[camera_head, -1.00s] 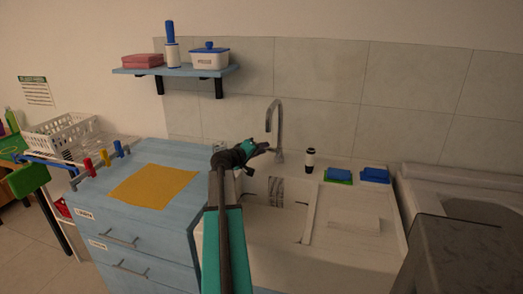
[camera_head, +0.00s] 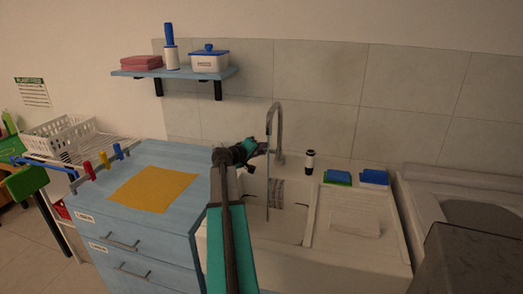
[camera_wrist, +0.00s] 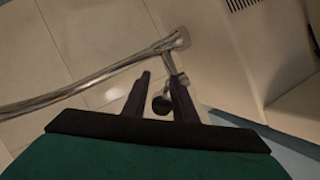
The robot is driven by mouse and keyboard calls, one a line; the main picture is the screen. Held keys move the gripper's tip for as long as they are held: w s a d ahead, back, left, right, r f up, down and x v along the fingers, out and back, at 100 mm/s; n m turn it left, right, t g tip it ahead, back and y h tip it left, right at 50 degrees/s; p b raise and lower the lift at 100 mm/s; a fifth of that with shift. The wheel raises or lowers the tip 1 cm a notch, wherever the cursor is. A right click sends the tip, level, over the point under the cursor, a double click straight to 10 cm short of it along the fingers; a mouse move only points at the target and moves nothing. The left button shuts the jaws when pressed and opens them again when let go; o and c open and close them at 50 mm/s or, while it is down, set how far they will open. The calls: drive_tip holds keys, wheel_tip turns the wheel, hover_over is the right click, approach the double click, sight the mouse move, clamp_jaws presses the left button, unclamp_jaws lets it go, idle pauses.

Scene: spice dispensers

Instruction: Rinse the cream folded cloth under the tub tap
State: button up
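The tub (camera_head: 303,252) is a cream basin with a grey curved tap (camera_head: 276,118) at its back. A thin vertical stream of water (camera_head: 268,195) falls from the spout into the basin. My gripper (camera_head: 262,149) is beside the tap, at its left. In the wrist view, my gripper's dark fingers (camera_wrist: 160,98) are apart, with the tap's lever and round knob (camera_wrist: 162,103) showing between them; I cannot tell whether they touch. A pale folded shape, probably the cream cloth (camera_head: 354,222), lies on the ribbed drainboard to the right of the basin.
A blue drawer cabinet (camera_head: 150,240) with a yellow cloth (camera_head: 153,189) stands left of the tub. A dark-capped bottle (camera_head: 310,162), a blue-green sponge (camera_head: 338,178) and a blue one (camera_head: 374,177) line the back ledge. A wall shelf (camera_head: 176,71) is above.

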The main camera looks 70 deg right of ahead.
drive_tip(key=shift+o, duration=1.3)
drive_tip(key=b+v, duration=0.2)
drive_tip(key=v, duration=1.2)
drive_tip(key=shift+f, duration=0.1)
